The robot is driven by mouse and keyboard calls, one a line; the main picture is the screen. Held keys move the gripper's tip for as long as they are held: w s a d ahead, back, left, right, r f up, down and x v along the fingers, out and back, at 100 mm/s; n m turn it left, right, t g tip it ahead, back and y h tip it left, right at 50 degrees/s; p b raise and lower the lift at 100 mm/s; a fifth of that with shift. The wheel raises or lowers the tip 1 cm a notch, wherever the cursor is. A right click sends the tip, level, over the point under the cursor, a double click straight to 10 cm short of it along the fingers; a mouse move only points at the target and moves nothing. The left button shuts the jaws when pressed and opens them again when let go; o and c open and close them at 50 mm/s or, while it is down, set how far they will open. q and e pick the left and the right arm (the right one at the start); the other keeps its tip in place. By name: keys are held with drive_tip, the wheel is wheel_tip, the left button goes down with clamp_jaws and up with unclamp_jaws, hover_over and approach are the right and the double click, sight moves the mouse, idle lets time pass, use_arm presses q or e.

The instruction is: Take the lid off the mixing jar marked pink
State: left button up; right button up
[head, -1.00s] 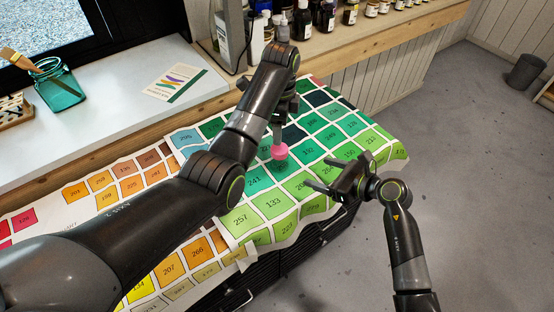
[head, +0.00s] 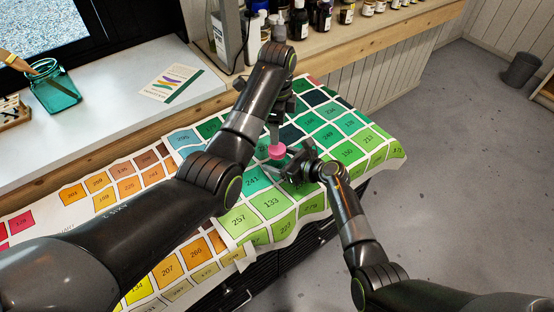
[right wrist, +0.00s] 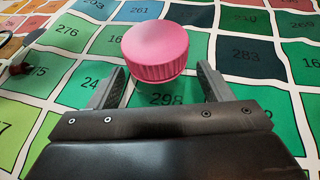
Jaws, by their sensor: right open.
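A round pink lid (head: 277,152) with a ribbed side shows over the colour chart in the head view. In the right wrist view the pink lid (right wrist: 155,45) is large, and the jar body under it cannot be made out. My right gripper (head: 281,166) is open beside the lid on its near side. Its two fingers (right wrist: 161,88) point towards the lid, one to each side, with the lid just beyond the tips and no contact visible. My left gripper (head: 275,128) points down just above or behind the lid; its fingers are too dark and small to read.
The colour chart sheet (head: 262,203) of numbered swatches covers the worktop. A pale counter (head: 114,103) holds a teal glass jar (head: 54,92) with a brush and a printed card (head: 172,82). Bottles (head: 325,17) line the back shelf. Open floor (head: 450,180) lies right.

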sight(277, 148)
drive_tip(key=shift+w+a+f, duration=0.2)
drive_tip(key=shift+w+a, duration=0.05)
drive_tip(key=shift+a, duration=0.15)
clamp_jaws()
use_arm(q)
drive_tip(key=m, duration=1.3)
drive_tip(key=shift+f+m, duration=0.3)
drive_tip(key=shift+f, duration=3.7)
